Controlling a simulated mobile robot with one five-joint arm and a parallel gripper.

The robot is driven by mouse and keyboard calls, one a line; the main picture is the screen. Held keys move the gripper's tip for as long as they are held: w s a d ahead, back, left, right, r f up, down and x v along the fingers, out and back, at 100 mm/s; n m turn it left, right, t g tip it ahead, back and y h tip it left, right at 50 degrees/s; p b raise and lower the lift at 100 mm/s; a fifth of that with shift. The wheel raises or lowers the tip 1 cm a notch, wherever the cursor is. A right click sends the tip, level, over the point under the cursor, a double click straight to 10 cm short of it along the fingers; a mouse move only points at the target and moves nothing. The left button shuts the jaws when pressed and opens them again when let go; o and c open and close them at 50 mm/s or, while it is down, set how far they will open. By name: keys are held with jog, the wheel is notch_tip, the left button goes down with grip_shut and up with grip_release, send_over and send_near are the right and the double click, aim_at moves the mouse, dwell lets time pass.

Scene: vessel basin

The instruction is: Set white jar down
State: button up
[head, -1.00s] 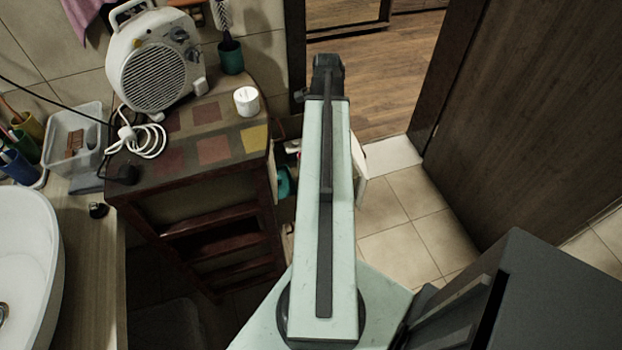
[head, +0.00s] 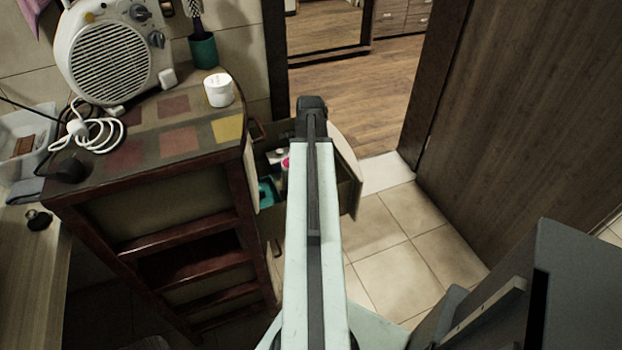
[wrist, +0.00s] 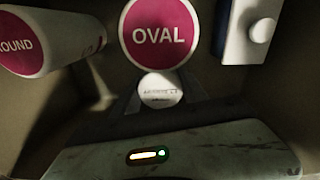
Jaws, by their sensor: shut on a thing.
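A small white jar (wrist: 160,88) with faint print on its round lid shows in the wrist view. My gripper (wrist: 160,103) is shut on it, its dark fingers partly in shadow. The held jar is inside or just over a drawer; I cannot tell whether it touches the drawer floor. In the head view my arm hides the gripper and the held jar. Another white jar (head: 219,91) stands upright on the cabinet top, apart from my arm.
The open drawer (head: 347,196) holds a pink-lidded "OVAL" container (wrist: 160,32), a tilted "ROUND" container (wrist: 50,42) and a blue-and-white item (wrist: 250,30). A fan heater (head: 112,55), its cable and a green brush holder (head: 203,50) stand on the cabinet (head: 150,144). Tiled floor lies right.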

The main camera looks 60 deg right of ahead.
notch_tip(320, 180, down, 2)
jog(key=shift+f+b, duration=0.2)
jog(key=shift+b, duration=0.35)
jog(key=shift+r, duration=0.2)
jog(key=shift+f, duration=0.15)
jog(key=o, duration=1.5)
jog(key=shift+o, duration=0.2)
notch_tip(320, 180, up, 13)
jog(key=p, duration=1.2)
jog(key=shift+f+p, duration=0.2)
jog(key=shift+p, duration=0.15)
jog(key=shift+f, duration=0.1)
